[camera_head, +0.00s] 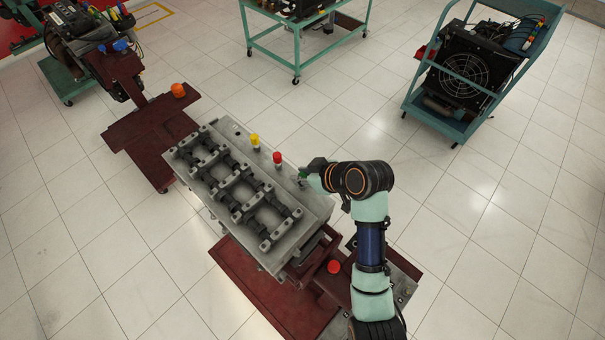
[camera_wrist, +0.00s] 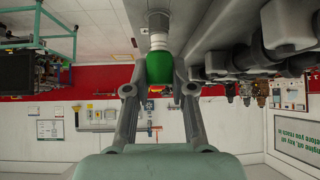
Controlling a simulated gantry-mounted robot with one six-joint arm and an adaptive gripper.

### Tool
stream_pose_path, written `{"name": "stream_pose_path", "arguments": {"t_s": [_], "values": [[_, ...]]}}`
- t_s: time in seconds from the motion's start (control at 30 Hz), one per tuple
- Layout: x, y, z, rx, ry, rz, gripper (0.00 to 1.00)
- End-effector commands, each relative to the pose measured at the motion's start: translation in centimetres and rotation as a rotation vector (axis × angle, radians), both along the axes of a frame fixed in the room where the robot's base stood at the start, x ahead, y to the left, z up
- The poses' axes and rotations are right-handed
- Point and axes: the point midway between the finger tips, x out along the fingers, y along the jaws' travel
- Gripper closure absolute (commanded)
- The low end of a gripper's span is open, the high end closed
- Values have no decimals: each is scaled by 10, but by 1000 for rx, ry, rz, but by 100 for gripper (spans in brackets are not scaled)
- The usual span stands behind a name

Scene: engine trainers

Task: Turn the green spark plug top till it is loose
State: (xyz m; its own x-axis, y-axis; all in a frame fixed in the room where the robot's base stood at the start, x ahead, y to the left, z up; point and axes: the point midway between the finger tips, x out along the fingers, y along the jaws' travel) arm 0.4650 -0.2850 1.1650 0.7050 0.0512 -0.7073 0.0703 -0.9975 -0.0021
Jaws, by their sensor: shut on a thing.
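The green spark plug top (camera_wrist: 159,68) shows in the wrist view between the fingers of my gripper (camera_wrist: 159,88). The fingers are shut on it, one on each side. Its white ribbed part (camera_wrist: 158,38) runs up from the green part to the grey engine block. In the head view my gripper (camera_head: 305,174) is at the right edge of the engine block (camera_head: 310,200), and the green top is mostly hidden by my wrist. A yellow plug top (camera_head: 255,141) and a red plug top (camera_head: 277,158) stand upright on the block, left of my gripper.
Black rocker parts (camera_head: 240,180) cover the left of the block. The block sits on a dark red stand (camera_head: 250,290) with a red knob (camera_head: 334,266). A teal cart with a fan (camera_head: 470,75) stands at the back right. Tiled floor between them is clear.

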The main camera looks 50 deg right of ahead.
Motion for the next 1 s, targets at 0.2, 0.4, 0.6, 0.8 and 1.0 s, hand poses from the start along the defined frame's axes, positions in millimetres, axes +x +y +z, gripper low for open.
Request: {"name": "stream_pose_path", "arguments": {"t_s": [0.2, 0.4, 0.6, 0.8, 1.0], "values": [[0, 0, 0, 0, 1, 0, 55], [0, 0, 0, 0, 0, 0, 49], [-4, -1, 5, -1, -1, -1, 49], [-34, -4, 35, -3, -3, -4, 49], [-68, -6, 68, -3, -2, -4, 49]]}}
